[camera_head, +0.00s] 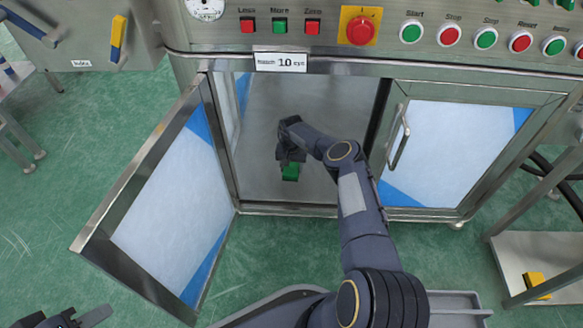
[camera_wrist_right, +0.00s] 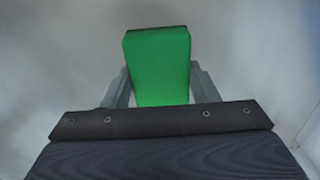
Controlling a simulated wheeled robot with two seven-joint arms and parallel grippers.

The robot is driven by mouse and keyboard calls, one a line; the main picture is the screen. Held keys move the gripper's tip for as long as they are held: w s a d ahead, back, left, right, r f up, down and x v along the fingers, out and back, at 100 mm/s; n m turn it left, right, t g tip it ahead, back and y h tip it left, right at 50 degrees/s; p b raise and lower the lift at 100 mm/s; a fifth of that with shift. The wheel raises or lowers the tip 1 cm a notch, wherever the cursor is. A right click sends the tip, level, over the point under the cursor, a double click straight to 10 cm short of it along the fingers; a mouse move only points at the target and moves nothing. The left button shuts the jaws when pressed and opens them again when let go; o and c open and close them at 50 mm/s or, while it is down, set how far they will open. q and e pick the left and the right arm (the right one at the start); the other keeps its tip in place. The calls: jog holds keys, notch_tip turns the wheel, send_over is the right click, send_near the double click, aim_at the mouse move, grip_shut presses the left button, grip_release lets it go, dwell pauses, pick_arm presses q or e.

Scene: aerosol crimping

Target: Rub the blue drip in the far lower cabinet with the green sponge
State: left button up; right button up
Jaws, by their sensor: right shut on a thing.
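My right gripper (camera_head: 290,160) is shut on the green sponge (camera_head: 291,172), inside the open lower cabinet (camera_head: 262,110). In the right wrist view the green sponge (camera_wrist_right: 158,62) sits between the two grey fingers of my right gripper (camera_wrist_right: 160,88), in front of a plain grey surface. I cannot tell whether the sponge touches the cabinet's surface. No blue drip shows in either view; the sponge, gripper or arm may cover it.
The left cabinet door (camera_head: 170,195) stands open toward me. The right door (camera_head: 445,150) with its bar handle is shut. The panel with buttons and a red stop button (camera_head: 361,30) runs above. A trolley (camera_head: 530,258) with a yellow block stands at the right.

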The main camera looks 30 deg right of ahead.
jog(key=shift+r+p, duration=1.35)
jog(key=shift+r, duration=1.65)
jog(key=shift+r+p, duration=0.75)
jog(key=shift+r, duration=0.75)
